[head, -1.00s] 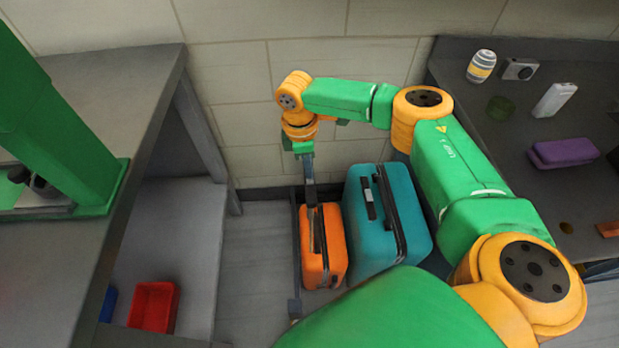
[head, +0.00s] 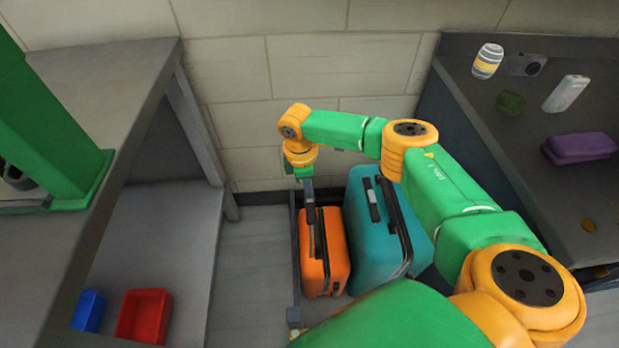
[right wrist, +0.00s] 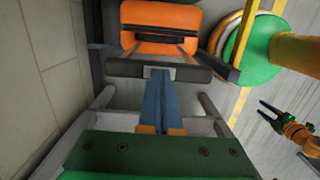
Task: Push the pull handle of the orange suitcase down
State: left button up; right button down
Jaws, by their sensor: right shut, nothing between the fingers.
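The orange suitcase (head: 326,272) stands upright on the floor in the head view, and its orange face (right wrist: 160,24) shows at the top of the right wrist view. Its dark pull handle (right wrist: 120,68) is a crossbar on two thin posts, a short way off the case. My right gripper (right wrist: 159,78) is shut and empty, with its fingertips at the middle of the crossbar, seemingly touching it. In the head view my right gripper (head: 310,212) points down above the suitcase. My left gripper (right wrist: 266,113) shows small at the right of the right wrist view, its fingers apart and empty.
A teal suitcase (head: 372,240) stands close to the right of the orange one. A wall (head: 300,72) is behind. A grey table (head: 60,250) is on the left, with red (head: 144,314) and blue (head: 89,310) bins below. A dark counter (head: 530,130) holds small objects on the right.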

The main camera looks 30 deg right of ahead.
pick_arm(q)
jog(key=w+a+f+t+b, duration=0.1)
jog(key=w+a+f+b, duration=0.1)
jog(key=f+b, duration=0.5)
jog(key=w+a+f+b, duration=0.2)
jog(key=f+b, duration=0.4)
pick_arm(e)
notch_tip(320, 180, down, 22)
jog(key=b, duration=0.3)
jog(key=shift+r, duration=0.25)
jog(key=shift+w+a+r+b, duration=0.15)
jog(key=shift+w+a+b, duration=0.15)
jog(key=shift+a, duration=0.25)
jog(key=shift+w+a+r+b, duration=0.15)
jog(key=shift+w+a+b, duration=0.15)
jog(key=shift+a, duration=0.25)
pick_arm(q)
jog(key=w+d, duration=0.1)
jog(key=w+d+f, duration=0.1)
jog(key=w+d, duration=0.1)
jog(key=shift+w+d+f, duration=0.3)
jog(key=shift+w, duration=0.1)
pick_arm(e)
jog(key=shift+w+a+r, duration=0.1)
jog(key=shift+a+r, duration=0.15)
jog(key=shift+r, duration=0.05)
